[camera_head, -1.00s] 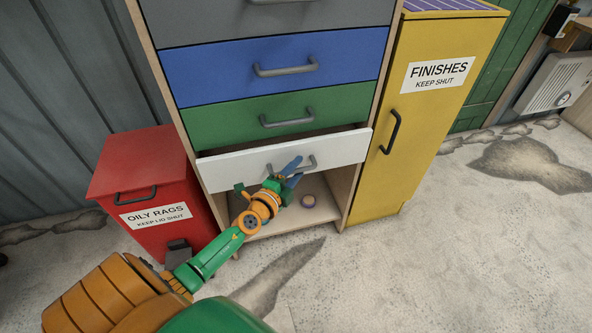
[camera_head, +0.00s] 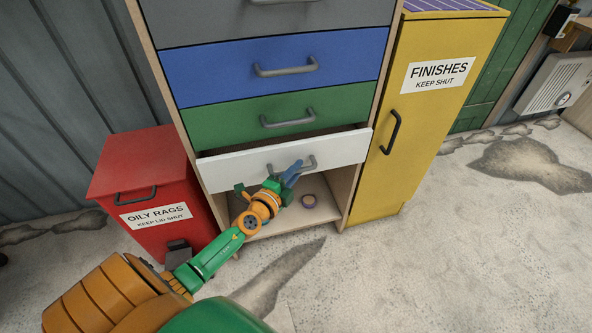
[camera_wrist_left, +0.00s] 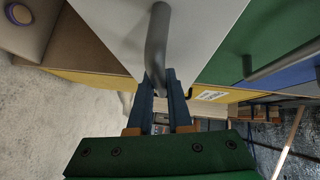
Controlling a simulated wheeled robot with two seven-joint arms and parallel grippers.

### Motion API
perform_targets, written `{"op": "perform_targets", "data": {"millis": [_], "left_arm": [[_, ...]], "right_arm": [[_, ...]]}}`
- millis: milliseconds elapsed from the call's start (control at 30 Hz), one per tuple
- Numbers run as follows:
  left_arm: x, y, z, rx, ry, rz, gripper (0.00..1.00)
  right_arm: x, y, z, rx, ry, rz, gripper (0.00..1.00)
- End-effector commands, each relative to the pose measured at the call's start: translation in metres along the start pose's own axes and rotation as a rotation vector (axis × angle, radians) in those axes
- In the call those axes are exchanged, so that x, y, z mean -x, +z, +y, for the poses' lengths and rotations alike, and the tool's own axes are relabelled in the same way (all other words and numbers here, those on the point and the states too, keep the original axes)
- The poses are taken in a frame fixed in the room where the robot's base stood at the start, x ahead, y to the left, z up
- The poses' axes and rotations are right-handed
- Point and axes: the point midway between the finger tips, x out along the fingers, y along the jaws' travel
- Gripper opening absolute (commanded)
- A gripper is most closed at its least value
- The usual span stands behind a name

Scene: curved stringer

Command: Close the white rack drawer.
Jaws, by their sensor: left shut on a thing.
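The white rack drawer (camera_head: 345,150) is the lowest drawer in the rack and stands partly pulled out, with a dark gap above its front. It also shows in the left wrist view (camera_wrist_left: 110,30). Its grey bar handle (camera_head: 312,163) runs across the front and also shows in the left wrist view (camera_wrist_left: 157,45). My left gripper (camera_head: 293,169) is at the handle with its blue fingers shut on it; the fingers also show in the left wrist view (camera_wrist_left: 160,85). They partly hide the handle in the head view. My right gripper is not in view.
Green (camera_head: 230,120) and blue (camera_head: 220,75) drawers above are shut. A purple tape roll (camera_head: 308,201) lies in the open bay below. A red oily-rags bin (camera_head: 150,170) stands left and a yellow finishes cabinet (camera_head: 430,130) right. The floor in front is clear.

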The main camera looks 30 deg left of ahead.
Motion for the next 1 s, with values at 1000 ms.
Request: {"op": "perform_targets", "data": {"millis": [1000], "left_arm": [[-0.03,0.03,-0.006,-0.002,0.0,0.0,0.0]], "right_arm": [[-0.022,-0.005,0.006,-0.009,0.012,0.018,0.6]]}}
